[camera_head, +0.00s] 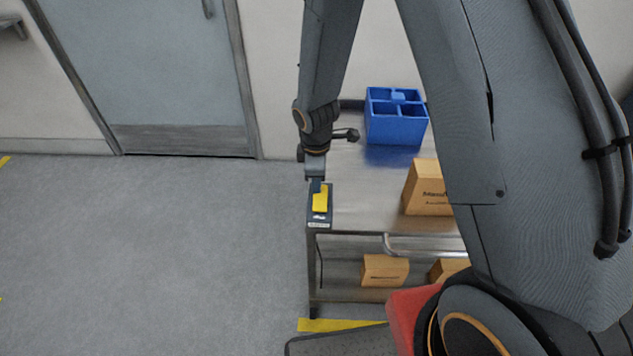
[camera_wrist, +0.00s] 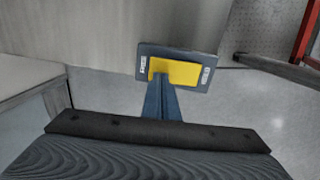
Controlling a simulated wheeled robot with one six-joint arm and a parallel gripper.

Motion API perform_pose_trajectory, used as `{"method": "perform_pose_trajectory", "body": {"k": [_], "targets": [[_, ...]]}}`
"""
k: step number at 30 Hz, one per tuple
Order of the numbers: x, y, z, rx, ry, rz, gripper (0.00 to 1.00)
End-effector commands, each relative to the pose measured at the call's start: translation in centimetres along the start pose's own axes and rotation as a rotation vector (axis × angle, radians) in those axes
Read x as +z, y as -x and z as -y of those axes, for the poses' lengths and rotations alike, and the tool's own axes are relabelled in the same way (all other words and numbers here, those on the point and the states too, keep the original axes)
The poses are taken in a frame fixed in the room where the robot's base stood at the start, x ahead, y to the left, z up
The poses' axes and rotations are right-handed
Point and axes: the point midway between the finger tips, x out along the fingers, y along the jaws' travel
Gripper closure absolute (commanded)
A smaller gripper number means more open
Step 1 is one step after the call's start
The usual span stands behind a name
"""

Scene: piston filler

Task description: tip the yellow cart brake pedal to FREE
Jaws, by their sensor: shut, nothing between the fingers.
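The yellow brake pedal (camera_head: 320,199) sits on a dark base plate (camera_head: 313,217) at the near left corner of the steel cart (camera_head: 365,205). In the wrist view the yellow pedal (camera_wrist: 178,71) lies across its dark plate (camera_wrist: 206,54), with a small white label at each end; I cannot read them. My gripper (camera_head: 317,182) points down at the pedal's far end in the head view. In the wrist view its shut fingers (camera_wrist: 158,84) reach the pedal's left part and hide some of it. I cannot tell whether they touch it. Nothing is between the fingers.
A blue divided bin (camera_head: 396,127) and a cardboard box (camera_head: 425,190) stand on the cart top. More boxes (camera_head: 384,271) lie on the lower shelf. A pale door (camera_head: 150,65) is at the back left. The floor (camera_head: 150,250) left of the cart is clear.

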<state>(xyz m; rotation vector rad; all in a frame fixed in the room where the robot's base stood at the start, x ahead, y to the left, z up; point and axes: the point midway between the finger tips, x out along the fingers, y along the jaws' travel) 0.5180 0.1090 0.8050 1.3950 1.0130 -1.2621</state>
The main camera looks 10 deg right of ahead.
Motion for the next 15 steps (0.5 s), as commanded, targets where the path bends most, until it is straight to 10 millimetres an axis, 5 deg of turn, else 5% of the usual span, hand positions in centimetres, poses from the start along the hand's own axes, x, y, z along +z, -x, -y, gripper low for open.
{"method": "perform_pose_trajectory", "body": {"k": [15], "targets": [[-0.02, -0.64, -0.21, 0.001, 0.001, 0.000, 1.00]]}}
